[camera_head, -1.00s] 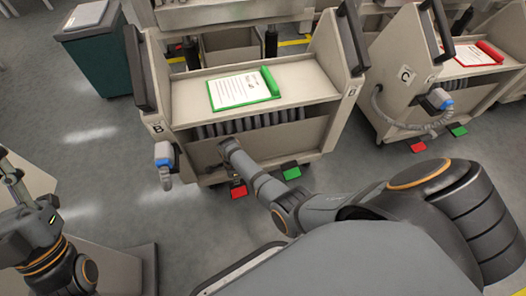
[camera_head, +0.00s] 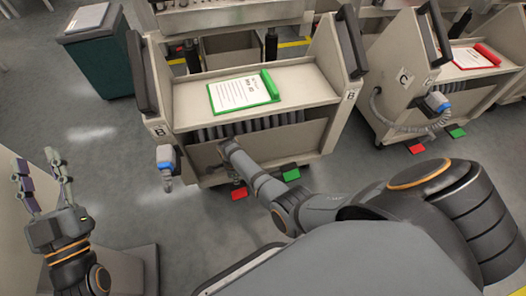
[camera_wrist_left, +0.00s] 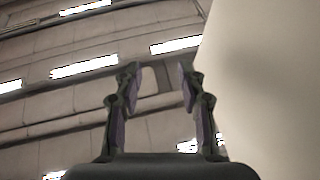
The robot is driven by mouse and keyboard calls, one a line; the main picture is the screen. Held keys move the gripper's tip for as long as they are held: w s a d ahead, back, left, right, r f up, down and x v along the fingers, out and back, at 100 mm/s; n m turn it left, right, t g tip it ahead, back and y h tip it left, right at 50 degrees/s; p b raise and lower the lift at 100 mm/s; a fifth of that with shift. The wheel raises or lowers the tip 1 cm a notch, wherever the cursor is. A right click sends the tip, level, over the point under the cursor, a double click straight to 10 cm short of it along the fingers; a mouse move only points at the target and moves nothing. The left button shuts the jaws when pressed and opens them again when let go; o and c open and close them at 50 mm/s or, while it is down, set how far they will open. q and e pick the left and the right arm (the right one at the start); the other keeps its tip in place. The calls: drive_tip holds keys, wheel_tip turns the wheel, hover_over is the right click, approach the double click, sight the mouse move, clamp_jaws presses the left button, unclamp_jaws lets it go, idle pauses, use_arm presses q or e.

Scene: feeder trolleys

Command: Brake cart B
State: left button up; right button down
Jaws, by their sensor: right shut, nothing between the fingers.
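Cart B (camera_head: 324,138) is a beige trolley marked "B", with a green-clipped sheet (camera_head: 240,92) on its sloping top. Low at its front are a red pedal (camera_head: 239,194) and a green pedal (camera_head: 291,175). My right forearm reaches across the cart's front, its far end just above and left of the red pedal. My left gripper (camera_head: 37,165) is open and empty at far left, fingers pointing up, well apart from the cart. Its fingers also show in the left wrist view (camera_wrist_left: 155,80).
Cart C (camera_head: 384,98), with a red-clipped sheet (camera_head: 474,56) and its own red and green pedals, stands to the right. A grey hose connector (camera_head: 166,165) hangs at cart B's left side. A dark green bin (camera_head: 100,55) stands back left. Floor between is clear.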

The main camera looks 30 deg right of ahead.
use_arm(q)
drive_tip(key=s+f+g+p, duration=0.2)
drive_tip(key=f+g, duration=0.9)
drive_tip(key=f, duration=1.3)
drive_tip(key=shift+s+d+f+n+g+p, duration=0.2)
drive_tip(key=shift+s+f+n+g+p, duration=0.15)
drive_tip(key=shift+s, duration=0.5)
drive_tip(key=shift+y, duration=0.3)
